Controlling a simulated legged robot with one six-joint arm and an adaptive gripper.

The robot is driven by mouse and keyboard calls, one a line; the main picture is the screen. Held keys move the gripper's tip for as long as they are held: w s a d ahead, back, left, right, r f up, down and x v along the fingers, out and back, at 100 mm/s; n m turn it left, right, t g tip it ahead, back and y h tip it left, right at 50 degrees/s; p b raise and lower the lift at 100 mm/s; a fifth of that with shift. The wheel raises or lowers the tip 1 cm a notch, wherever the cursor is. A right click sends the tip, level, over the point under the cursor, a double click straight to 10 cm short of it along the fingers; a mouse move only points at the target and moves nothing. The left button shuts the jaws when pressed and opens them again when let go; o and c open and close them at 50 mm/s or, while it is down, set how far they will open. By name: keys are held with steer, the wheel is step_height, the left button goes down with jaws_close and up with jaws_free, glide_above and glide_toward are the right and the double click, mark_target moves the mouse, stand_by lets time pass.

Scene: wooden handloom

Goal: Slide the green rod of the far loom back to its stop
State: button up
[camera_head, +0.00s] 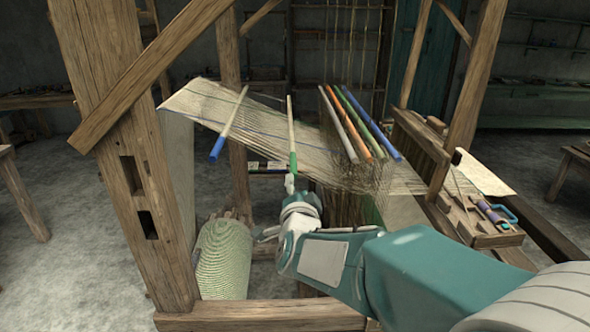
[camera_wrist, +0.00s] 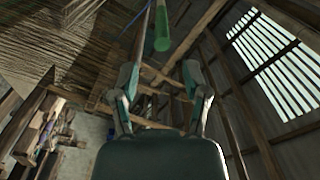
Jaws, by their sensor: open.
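A pale rod with a green near end (camera_head: 293,162) lies over the loom's warp threads (camera_head: 252,122), its green end sticking out toward me. My gripper (camera_head: 290,184) is just below that end in the head view. In the wrist view the green rod end (camera_wrist: 162,38) is ahead of my open gripper (camera_wrist: 159,76), roughly in line with the gap between the fingers. Nothing is between the fingers; the rod appears apart from them. Another green rod (camera_head: 353,112) lies farther right among a close group of rods. I cannot make out a stop.
A blue-ended rod (camera_head: 218,146) lies to the left on the warp. An orange rod (camera_head: 346,120) and a blue rod (camera_head: 371,124) flank the other green one. A thick wooden post (camera_head: 120,150) stands at left. A bench with tools (camera_head: 480,225) is at right.

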mark_target(293, 169)
steer(key=w, duration=0.7)
steer(key=shift+w+a+f, duration=0.1)
steer(key=shift+w+a, duration=0.2)
steer(key=shift+a, duration=0.1)
steer(key=shift+w+d, duration=0.25)
steer(key=shift+w, duration=0.35)
steer(key=shift+a, duration=0.15)
jaws_close()
